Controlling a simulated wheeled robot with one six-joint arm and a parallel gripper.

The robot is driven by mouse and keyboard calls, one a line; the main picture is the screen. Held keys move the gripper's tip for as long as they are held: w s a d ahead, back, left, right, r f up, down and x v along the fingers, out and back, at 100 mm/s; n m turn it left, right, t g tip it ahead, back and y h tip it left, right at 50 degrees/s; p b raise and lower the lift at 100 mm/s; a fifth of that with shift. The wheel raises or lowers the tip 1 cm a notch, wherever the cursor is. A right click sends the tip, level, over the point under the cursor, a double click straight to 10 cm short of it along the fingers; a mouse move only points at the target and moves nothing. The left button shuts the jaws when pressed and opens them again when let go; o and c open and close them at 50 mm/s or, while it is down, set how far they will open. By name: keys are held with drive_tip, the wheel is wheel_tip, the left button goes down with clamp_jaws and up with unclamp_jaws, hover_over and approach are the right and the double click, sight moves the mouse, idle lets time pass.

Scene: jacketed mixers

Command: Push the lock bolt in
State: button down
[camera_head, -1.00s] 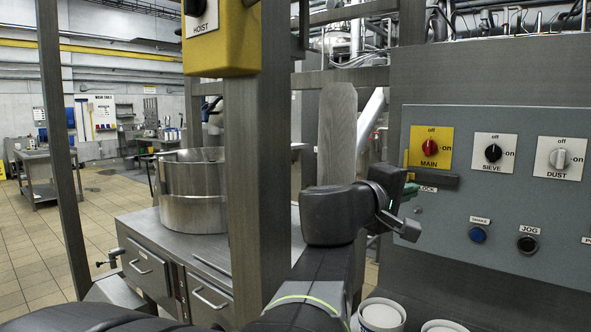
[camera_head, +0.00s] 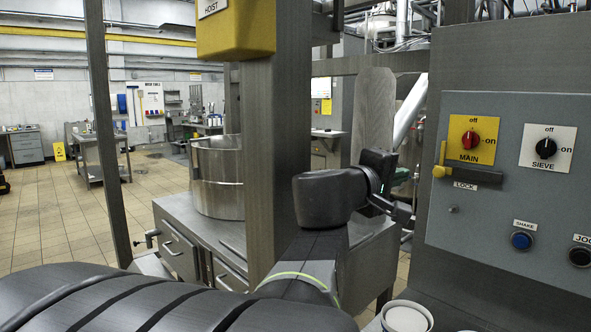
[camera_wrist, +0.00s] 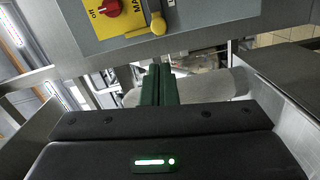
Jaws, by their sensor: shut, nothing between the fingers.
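The lock bolt, with a yellow knob (camera_head: 438,171) at the left end of a dark bar, sits under the red MAIN switch (camera_head: 473,140) on the grey panel, above the LOCK label. The knob (camera_wrist: 158,24) also shows at the top of the wrist view, beside the yellow MAIN plate (camera_wrist: 100,22). My gripper (camera_head: 402,177) is left of the panel's edge in the head view, partly hidden by my wrist. Its green fingers (camera_wrist: 157,80) are shut and empty in the wrist view. They point toward the knob, with a visible gap between.
The panel (camera_head: 490,210) also carries the SIEVE switch (camera_head: 545,147) and a blue SHAKE button (camera_head: 521,241). A steel post (camera_head: 258,150) and a steel pot (camera_head: 217,185) on a cabinet stand to the left. A white container (camera_head: 406,318) is below the panel.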

sight(441, 174)
drive_tip(key=x, duration=0.9)
drive_tip(key=shift+p, duration=0.35)
drive_tip(key=shift+d+f, duration=0.1)
drive_tip(key=shift+d, duration=0.05)
drive_tip(key=s+d+b, duration=0.2)
drive_tip(key=shift+s+f+b, duration=0.15)
drive_tip(key=shift+f+b, duration=0.05)
drive_tip(key=shift+b, duration=0.15)
drive_tip(key=shift+s+d+r+b, duration=0.15)
drive_tip(key=shift+s+d+b, duration=0.2)
drive_tip(key=shift+s, duration=0.1)
drive_tip(key=shift+r, duration=0.1)
